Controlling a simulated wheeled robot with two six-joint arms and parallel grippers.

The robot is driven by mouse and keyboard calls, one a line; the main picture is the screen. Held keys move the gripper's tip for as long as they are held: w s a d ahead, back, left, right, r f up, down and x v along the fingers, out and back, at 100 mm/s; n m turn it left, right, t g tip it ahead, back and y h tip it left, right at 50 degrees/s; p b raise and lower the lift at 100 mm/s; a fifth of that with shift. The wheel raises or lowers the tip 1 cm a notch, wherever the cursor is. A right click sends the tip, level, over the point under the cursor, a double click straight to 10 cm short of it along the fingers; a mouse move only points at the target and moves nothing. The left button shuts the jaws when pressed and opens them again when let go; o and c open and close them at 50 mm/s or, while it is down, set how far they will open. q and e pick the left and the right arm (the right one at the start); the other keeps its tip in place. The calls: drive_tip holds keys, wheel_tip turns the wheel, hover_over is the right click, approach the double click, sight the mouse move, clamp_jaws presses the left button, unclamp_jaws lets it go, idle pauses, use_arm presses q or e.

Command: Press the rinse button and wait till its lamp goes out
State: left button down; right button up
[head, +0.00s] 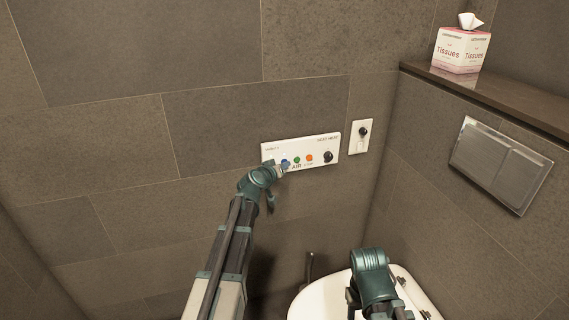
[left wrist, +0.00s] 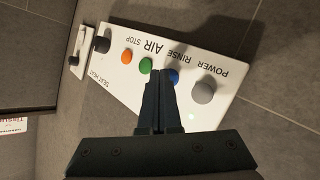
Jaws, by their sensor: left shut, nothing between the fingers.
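The white control panel (head: 328,142) is fixed to the tiled wall; it also fills the middle of the left wrist view (left wrist: 215,110). The blue rinse button (head: 285,162) shows in the left wrist view (left wrist: 173,76), partly covered by my fingers. My left gripper (head: 281,168) is shut and empty, its tips at the blue button in the head view; they also show in the left wrist view (left wrist: 160,73). I cannot tell whether they touch or press it. A small pale light (left wrist: 191,116) shows near the grey power knob (left wrist: 204,90). My right gripper is low, over the toilet, its fingers unclear.
The green air button (left wrist: 145,65), orange stop button (left wrist: 127,57) and black seat heat knob (head: 328,157) sit close by. A wall switch (head: 361,136), flush plate (head: 500,163), tissue box (head: 461,50) on a ledge and white toilet (head: 325,299) stand to the right.

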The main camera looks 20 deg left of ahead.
use_arm(q)
drive_tip(key=shift+s+d, duration=0.3)
drive_tip(key=shift+s, duration=0.2)
drive_tip(key=s+d, duration=0.2)
drive_tip(key=s, duration=0.2)
drive_tip(key=shift+s+d, duration=0.1)
drive_tip(key=shift+d, duration=0.3)
idle(0.5)
